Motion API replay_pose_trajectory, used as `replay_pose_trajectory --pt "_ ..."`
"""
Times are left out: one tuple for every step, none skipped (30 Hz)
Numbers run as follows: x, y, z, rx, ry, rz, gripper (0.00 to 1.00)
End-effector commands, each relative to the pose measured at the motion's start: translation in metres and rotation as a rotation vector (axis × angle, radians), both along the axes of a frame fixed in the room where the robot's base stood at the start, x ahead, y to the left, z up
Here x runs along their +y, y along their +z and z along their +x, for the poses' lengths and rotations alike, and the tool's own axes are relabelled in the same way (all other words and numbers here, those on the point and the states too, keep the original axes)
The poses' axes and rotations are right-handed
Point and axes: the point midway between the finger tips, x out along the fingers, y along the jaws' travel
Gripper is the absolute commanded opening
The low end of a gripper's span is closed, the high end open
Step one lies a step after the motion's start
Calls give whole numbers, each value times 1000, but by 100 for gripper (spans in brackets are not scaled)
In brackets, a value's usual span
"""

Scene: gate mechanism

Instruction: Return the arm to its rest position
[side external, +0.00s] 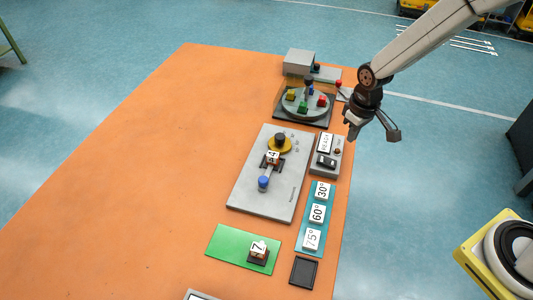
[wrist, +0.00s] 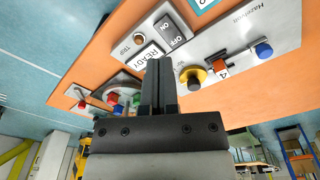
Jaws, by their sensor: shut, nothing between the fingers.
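My gripper (side external: 353,130) hangs in the air beside the right edge of the orange table (side external: 150,150), just right of the READY panel (side external: 325,143). In the wrist view my gripper's two dark fingers (wrist: 158,72) are together with nothing between them. They overlap part of the view of the panel and the turntable (wrist: 122,85). No part of my gripper visibly touches anything.
A grey plate (side external: 245,185) carries a yellow-based black knob (side external: 280,142), a "4" block and a blue knob (side external: 263,184). The turntable (side external: 305,103) holds coloured blocks. Angle cards (side external: 317,213), a green mat (side external: 225,245) with a "7" block, and a black tray (side external: 304,272) lie nearer. The table's left is clear.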

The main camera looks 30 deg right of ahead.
Motion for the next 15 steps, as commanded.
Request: replay_pose_trajectory --pt "-2 9 -8 -14 -13 2 0" --pt "-3 14 -13 -22 -21 3 0" --pt "-5 19 -19 -31 -32 3 0" --pt "-6 23 -24 -38 -40 4 0" --pt "-7 27 -29 -45 -47 5 0" --pt "-8 32 -36 -54 -58 6 0" --pt "-9 35 -41 -60 -66 7 0" --pt "-10 38 -46 -68 -75 8 0" --pt "-11 43 -53 -77 -85 9 0" --pt "-12 46 -59 -85 -92 10 0" --pt "-13 48 -65 -91 -100 12 0" --pt "-14 52 -72 -99 -111 13 0" --pt "-15 54 -77 -107 -119 14 0" --pt "-16 57 -83 -114 -126 15 0" --pt "-17 59 -90 -123 -135 16 0"
